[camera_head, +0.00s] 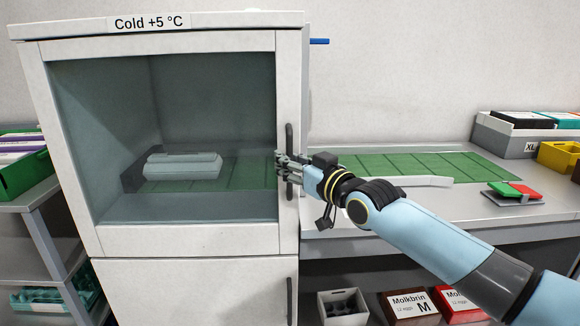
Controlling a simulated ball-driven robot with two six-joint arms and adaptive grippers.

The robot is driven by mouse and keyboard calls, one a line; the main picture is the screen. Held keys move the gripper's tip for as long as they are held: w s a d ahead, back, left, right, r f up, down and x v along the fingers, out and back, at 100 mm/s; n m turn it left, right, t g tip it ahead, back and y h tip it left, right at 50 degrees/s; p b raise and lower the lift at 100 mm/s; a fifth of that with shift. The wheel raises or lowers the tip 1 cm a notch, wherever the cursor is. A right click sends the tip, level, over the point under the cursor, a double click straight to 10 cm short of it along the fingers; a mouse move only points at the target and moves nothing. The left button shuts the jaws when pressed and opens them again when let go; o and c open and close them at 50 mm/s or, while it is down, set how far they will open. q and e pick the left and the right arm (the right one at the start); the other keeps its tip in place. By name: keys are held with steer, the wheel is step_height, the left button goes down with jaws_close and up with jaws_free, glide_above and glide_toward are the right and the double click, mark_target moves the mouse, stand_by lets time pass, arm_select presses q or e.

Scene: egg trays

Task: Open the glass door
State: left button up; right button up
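The glass door (210,110) has a white frame and fills the upper front of the white cabinet labelled "Cold +5 °C"; it looks closed. Its dark vertical handle (289,138) is on the right side of the frame. My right gripper (285,166) is at the lower part of this handle, its fingers overlapping the handle. Whether the fingers are closed around it I cannot tell. The fingers hide the middle of the handle. My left gripper is not in view. Through the glass, a pale egg carton (183,166) sits on a green surface.
A lower white door (190,290) with its own dark handle is below. At right, a grey counter (400,205) holds a green mat (430,165), a white strip (400,181), and red and green pieces (515,190). Shelves with crates (25,165) stand at left.

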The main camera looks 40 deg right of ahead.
jaws_close()
stand_by(0.5)
